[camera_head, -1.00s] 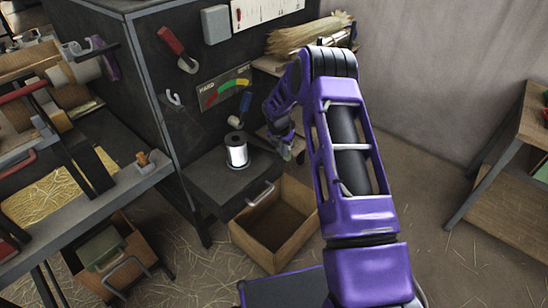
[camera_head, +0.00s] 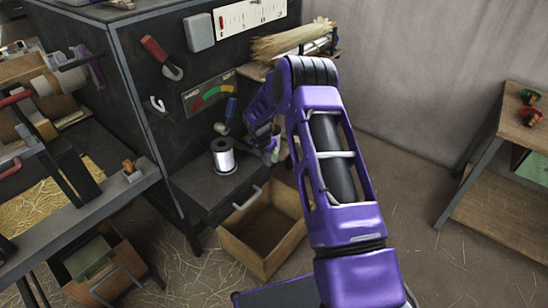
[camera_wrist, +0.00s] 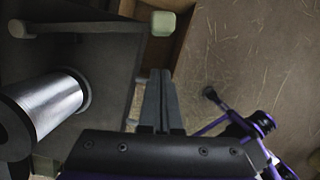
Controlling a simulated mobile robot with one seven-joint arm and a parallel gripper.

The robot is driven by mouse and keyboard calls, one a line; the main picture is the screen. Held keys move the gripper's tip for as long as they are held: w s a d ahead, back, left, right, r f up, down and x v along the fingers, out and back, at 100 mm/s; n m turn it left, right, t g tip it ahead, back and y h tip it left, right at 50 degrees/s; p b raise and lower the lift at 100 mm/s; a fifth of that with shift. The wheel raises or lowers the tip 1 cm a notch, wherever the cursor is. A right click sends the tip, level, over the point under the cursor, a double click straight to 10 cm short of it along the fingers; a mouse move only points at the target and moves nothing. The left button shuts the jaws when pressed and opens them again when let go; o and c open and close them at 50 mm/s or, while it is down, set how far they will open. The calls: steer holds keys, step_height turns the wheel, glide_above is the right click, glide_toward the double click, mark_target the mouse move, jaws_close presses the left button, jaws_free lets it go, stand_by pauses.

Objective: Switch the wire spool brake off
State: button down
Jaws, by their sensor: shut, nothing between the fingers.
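The wire spool (camera_head: 223,157), a shiny silver roll with dark flanges, stands upright on a dark bench top. It also shows large at the left of the wrist view (camera_wrist: 52,106). A dark rod ending in a pale green-grey block (camera_wrist: 162,23) crosses the top of the wrist view; it may be the brake lever, but I cannot be sure. My gripper (camera_wrist: 160,76) is shut and empty, to the right of the spool and apart from that block. In the head view my gripper (camera_head: 271,155) is small and partly hidden by my arm.
An open wooden box (camera_head: 262,232) stands below the bench, by a metal handle (camera_head: 247,198).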

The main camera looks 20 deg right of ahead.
steer(key=p+v, duration=0.1)
steer(key=v, duration=0.9)
